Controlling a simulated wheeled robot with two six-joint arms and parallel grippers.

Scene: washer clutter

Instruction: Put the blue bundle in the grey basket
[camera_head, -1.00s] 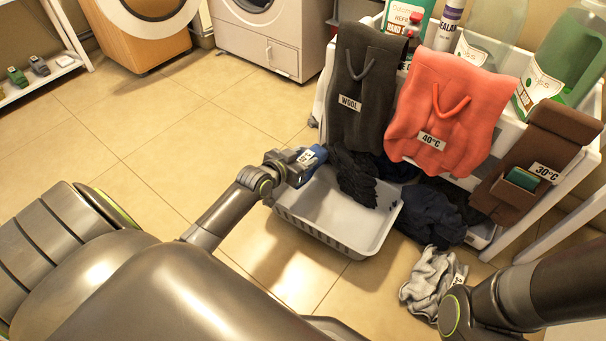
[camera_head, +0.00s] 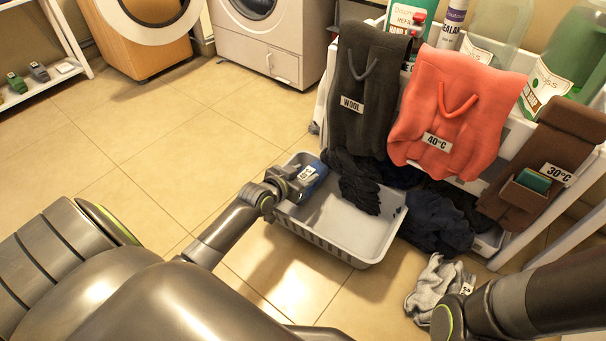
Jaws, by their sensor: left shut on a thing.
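The blue bundle (camera_head: 316,172), a small blue piece with a white tag beside it, is in my left gripper (camera_head: 302,181). My left gripper is shut on it at the left end of the grey basket (camera_head: 359,261). The bundle overlaps the basket's inside in the picture; its exact height above the floor of the basket is unclear. The fingers are partly hidden by the wrist and the bundle. A black cloth (camera_head: 357,184) hangs into the basket's back right part. My right gripper is out of view; only the right arm shows at lower right.
A dark navy heap (camera_head: 436,222) lies right of the basket, with a grey cloth (camera_head: 436,286) in front. A rack carries a black bag (camera_head: 366,80), a red bag (camera_head: 450,105) and a brown bag (camera_head: 530,160). The tiled floor at left is clear.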

